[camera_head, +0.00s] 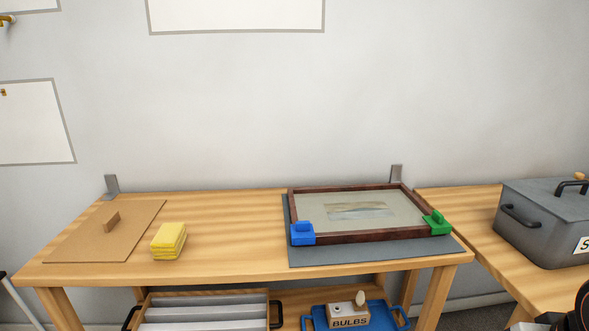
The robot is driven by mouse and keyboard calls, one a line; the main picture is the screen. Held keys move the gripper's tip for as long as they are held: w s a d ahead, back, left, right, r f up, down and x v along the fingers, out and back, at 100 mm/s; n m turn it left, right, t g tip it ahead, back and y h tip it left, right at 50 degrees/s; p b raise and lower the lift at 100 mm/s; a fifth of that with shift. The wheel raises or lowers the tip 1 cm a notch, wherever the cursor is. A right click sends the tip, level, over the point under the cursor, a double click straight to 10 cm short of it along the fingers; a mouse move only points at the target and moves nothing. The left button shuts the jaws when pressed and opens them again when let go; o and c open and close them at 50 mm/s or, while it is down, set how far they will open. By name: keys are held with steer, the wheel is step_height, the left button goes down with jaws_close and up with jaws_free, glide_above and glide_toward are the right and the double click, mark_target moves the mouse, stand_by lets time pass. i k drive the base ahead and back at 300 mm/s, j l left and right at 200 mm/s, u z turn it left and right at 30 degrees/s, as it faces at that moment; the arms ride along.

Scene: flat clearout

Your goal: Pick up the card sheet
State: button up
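The card sheet (82,240) appears to be the flat brown sheet on the left end of the wooden table (225,225). It lies flat, with a small upright brown block (111,222) on it like a grip. Nothing covers it. My gripper is not in view; only a dark part, probably of my arm, shows at the lower right corner, far from the sheet.
Yellow pads (168,241) are stacked just right of the sheet. A framed panel (310,203) with blue and green clamps lies on a grey mat (350,252). A grey lidded box (545,222) stands right. Below are a drawer-like tray (205,315) and blue tray (320,318).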

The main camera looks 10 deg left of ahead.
mark_target(112, 233)
steer(key=u, duration=1.8)
